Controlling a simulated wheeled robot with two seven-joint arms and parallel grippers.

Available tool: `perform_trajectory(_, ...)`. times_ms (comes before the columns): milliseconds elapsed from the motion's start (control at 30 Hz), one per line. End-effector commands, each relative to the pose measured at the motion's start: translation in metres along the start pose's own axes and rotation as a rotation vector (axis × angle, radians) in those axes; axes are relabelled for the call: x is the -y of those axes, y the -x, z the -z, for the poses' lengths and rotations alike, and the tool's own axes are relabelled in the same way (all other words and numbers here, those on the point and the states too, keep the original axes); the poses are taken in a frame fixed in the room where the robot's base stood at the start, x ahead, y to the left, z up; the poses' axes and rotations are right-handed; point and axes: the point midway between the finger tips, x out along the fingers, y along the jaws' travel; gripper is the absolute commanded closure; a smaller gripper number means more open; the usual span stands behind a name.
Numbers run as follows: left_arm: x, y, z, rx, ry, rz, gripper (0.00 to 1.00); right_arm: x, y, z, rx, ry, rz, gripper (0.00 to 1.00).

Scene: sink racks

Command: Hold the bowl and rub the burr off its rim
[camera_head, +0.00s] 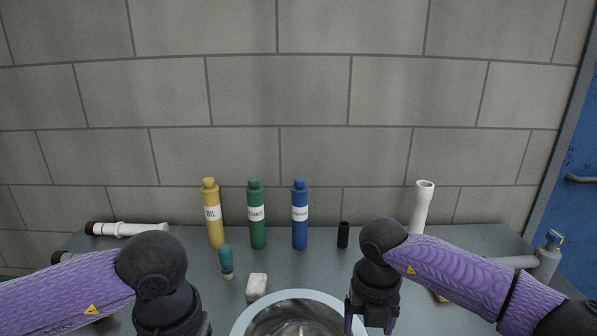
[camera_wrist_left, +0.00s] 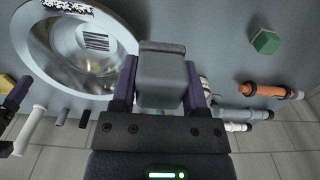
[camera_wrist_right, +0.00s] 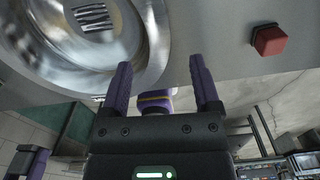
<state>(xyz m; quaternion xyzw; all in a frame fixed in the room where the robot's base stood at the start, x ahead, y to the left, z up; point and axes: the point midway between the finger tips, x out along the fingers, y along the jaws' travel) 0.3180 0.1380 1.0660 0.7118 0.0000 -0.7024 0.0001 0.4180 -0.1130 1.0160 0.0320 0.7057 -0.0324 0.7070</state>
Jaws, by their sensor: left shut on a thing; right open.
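The round metal bowl (camera_head: 300,297) is at the bottom middle of the head view, cut off by the frame edge. It also shows in the left wrist view (camera_wrist_left: 48,66) and the right wrist view (camera_wrist_right: 160,40). A dark and white jagged patch, apparently the burr (camera_wrist_left: 68,7), is on its rim. My left gripper (camera_wrist_left: 160,88) is shut on a grey block (camera_wrist_left: 162,62); its fingers are out of the head view. My right gripper (camera_head: 370,325) is open beside the bowl's right rim, with nothing between its fingers. Contact with the rim is unclear.
Yellow (camera_head: 212,225), green (camera_head: 257,230) and blue (camera_head: 300,230) bottles stand by the wall. A white block (camera_head: 257,285), a teal-topped item (camera_head: 226,260) and a black cylinder (camera_head: 343,235) are behind the bowl. White pipes (camera_head: 423,205) (camera_head: 130,229) flank them.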

Motion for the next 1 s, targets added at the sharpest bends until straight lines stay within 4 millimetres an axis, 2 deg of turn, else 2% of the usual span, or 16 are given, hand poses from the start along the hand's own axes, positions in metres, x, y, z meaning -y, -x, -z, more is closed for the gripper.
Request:
perform_trajectory(33,0.000,-0.016,0.000,0.005,0.000,0.000,0.89,0.000,-0.017,0.000,-0.003,0.000,0.001,0.21)
perform_trajectory(100,0.000,-0.029,0.000,0.009,0.000,0.000,0.89,0.000,-0.032,0.000,-0.004,0.000,0.001,0.21)
perform_trajectory(300,0.000,-0.053,0.001,0.017,0.000,0.000,0.89,0.000,-0.069,0.000,-0.004,0.000,0.000,0.21)
perform_trajectory(433,0.000,-0.057,0.001,0.019,0.000,0.000,0.89,0.000,-0.077,0.000,-0.002,0.000,0.000,0.21)
perform_trajectory(667,0.000,-0.055,0.001,0.018,0.000,0.000,0.89,0.000,-0.075,0.000,-0.001,0.001,0.000,0.23)
perform_trajectory(1000,0.000,-0.055,0.001,0.018,0.000,0.000,0.89,0.000,-0.075,0.000,-0.001,0.000,0.000,0.94)
